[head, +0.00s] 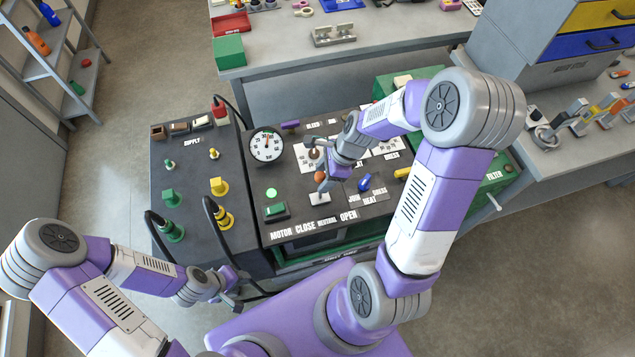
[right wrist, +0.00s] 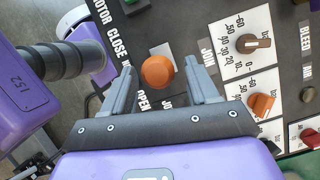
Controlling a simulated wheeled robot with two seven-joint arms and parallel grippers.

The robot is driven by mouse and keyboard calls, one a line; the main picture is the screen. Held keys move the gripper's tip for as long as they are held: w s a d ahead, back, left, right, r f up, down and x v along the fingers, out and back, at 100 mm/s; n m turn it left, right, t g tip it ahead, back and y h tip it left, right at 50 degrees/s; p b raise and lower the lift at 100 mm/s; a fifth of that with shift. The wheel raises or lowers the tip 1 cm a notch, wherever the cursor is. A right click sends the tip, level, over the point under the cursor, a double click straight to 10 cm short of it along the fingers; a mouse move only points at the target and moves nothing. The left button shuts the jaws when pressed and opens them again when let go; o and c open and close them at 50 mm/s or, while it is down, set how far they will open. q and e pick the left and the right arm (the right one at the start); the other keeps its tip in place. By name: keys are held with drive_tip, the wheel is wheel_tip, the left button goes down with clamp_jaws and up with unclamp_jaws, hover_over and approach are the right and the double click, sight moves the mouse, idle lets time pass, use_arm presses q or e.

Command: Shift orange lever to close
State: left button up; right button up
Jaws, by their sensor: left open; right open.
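The orange lever (head: 320,177) stands on the dark control panel (head: 295,222), above a white plate near the CLOSE, NEUTRAL and OPEN labels. In the right wrist view its round orange knob (right wrist: 157,72) lies between my right fingertips, with a gap seen on both sides. My right gripper (head: 324,182) is open over it and shows in the right wrist view (right wrist: 161,75). It partly hides the lever in the head view, so the lever's exact tilt is unclear. My left gripper (head: 236,299) is open and empty, low beside the cart's front.
A blue lever (head: 365,182) and a yellow handle (head: 402,174) stand right of the orange lever. A green switch (head: 275,210) and a round gauge (head: 267,145) are to its left. Another orange knob (right wrist: 262,104) and a brown knob (right wrist: 252,43) sit nearby.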

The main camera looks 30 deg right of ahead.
drive_tip(key=b+x, duration=0.1)
drive_tip(key=x, duration=0.3)
drive_tip(key=shift+f, duration=0.15)
clamp_jaws()
